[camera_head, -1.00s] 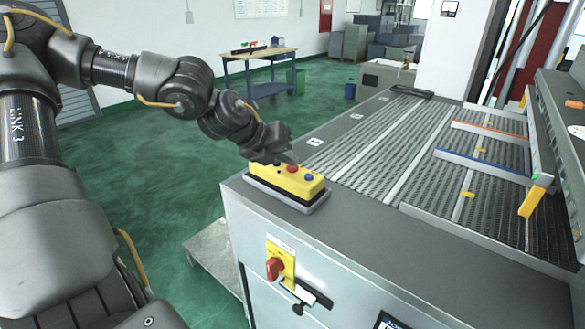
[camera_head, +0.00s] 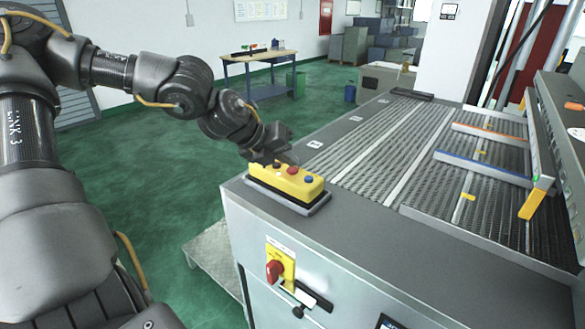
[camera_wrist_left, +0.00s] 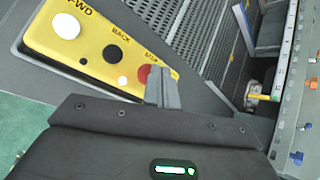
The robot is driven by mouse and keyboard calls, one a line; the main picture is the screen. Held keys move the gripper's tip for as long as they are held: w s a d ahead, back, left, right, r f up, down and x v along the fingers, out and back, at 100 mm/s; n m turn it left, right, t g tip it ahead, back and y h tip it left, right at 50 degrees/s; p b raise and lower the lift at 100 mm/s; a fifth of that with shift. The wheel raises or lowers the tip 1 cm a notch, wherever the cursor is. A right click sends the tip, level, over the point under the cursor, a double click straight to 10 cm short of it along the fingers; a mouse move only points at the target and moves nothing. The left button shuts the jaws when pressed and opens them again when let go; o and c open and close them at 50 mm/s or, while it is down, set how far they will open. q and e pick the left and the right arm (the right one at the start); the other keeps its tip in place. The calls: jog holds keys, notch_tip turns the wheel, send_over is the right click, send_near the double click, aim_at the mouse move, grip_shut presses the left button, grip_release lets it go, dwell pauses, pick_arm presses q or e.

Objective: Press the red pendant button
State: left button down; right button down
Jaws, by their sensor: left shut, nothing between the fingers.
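The yellow pendant (camera_head: 287,186) lies on a dark base at the near left corner of the machine top. Its red button (camera_head: 292,171) shows beside a blue one (camera_head: 309,179). My left gripper (camera_head: 287,159) is shut and empty, just above and behind the pendant near the red button. In the left wrist view the shut fingertips (camera_wrist_left: 163,88) partly cover the red button (camera_wrist_left: 145,73); I cannot tell whether they touch it. A black button (camera_wrist_left: 112,53) marked BACK and a white button (camera_wrist_left: 66,26) marked FWD are clear of the fingers. My right gripper is out of view.
The grey machine (camera_head: 350,235) fills the right side, with a slatted bed (camera_head: 400,140) and blue and orange bars across it. A red rotary switch (camera_head: 274,270) is on its front. A workbench (camera_head: 258,65) stands far back. Green floor is open to the left.

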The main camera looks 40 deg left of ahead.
aim_at(289, 170)
pick_arm(q)
jog(key=shift+r, duration=0.45)
jog(key=shift+r+p, duration=1.55)
jog(key=shift+r, duration=0.95)
jog(key=shift+w, duration=0.1)
